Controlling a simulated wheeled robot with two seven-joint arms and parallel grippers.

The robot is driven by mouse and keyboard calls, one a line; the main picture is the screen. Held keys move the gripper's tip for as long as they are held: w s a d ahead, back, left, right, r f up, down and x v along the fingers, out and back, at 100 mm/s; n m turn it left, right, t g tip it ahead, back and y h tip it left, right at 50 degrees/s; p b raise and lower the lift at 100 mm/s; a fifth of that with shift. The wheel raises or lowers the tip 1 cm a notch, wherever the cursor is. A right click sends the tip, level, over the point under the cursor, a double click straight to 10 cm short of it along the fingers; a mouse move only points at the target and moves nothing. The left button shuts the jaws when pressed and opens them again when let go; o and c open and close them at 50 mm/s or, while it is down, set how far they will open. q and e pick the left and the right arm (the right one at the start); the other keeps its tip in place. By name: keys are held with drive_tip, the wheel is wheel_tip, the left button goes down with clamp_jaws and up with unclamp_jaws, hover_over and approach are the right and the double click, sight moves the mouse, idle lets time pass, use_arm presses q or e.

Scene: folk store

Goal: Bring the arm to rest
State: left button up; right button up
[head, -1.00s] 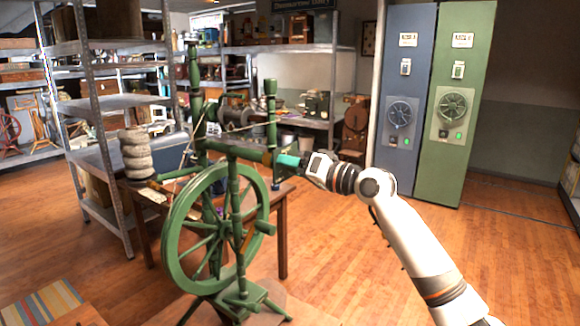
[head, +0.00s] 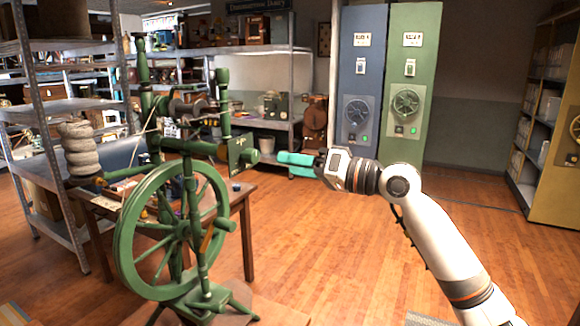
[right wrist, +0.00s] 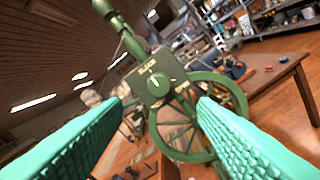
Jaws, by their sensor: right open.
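My right gripper (head: 296,164) has teal ribbed fingers and reaches in from the right. It points left at the green spinning wheel (head: 125,245). In the right wrist view, its two fingers (right wrist: 160,110) are apart with nothing held between them. Beyond them is a green box with a round knob and a small label (right wrist: 155,82), which is part of the spinning wheel. In the head view, that box (head: 238,152) is just left of the fingertips, with a small gap between. My left gripper is not in view.
A wooden table (head: 248,235) stands behind the wheel, with a stack of pale wool (head: 78,150) at the left. Metal shelves (head: 60,105) stand left and behind. Blue (head: 362,90) and green (head: 412,90) cabinets are at the back. Wooden floor at centre and right is clear.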

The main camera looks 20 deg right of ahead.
idle(0.3)
